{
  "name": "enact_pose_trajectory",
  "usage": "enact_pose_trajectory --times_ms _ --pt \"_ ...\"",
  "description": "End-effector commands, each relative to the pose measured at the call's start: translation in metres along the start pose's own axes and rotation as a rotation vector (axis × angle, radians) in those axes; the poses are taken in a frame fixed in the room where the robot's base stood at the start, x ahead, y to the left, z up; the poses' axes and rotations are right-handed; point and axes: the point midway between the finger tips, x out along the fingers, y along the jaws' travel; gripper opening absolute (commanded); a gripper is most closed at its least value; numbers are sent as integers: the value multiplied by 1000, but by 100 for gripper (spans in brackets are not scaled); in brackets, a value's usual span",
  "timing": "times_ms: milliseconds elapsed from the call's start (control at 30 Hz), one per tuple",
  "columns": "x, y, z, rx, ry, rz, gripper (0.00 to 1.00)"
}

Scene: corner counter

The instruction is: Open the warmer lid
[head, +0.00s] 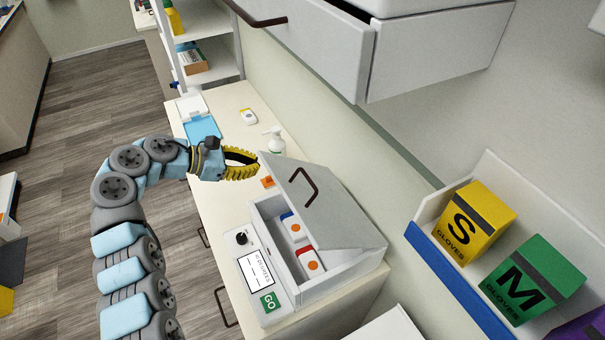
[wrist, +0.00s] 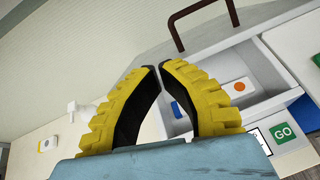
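The warmer (head: 286,272) is a pale grey box on the counter, with a control panel and a green GO button at its front. Its lid (head: 335,215) stands raised at a slant, so the compartment shows from the front. The dark lid handle (head: 305,188) is also at the top of the wrist view (wrist: 178,32).
Small containers with orange dots (head: 309,263) lie inside the warmer. A pump bottle (head: 274,141) stands on the counter behind my gripper. An overhead cabinet (head: 330,45) and a shelf of glove boxes (head: 480,222) are at the right.

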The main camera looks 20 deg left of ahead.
Motion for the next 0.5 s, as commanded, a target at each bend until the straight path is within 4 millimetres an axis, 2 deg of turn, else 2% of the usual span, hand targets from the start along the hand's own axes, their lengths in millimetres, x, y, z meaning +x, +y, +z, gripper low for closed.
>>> enact_pose_trajectory --times_ms 100,200,367,500 --pt "-10 -6 3 -38 5 -26 0" --pt "-7 -8 4 -47 6 -35 0" --pt "12 -9 5 -47 4 -37 0" --pt "36 -10 4 -48 4 -37 0"
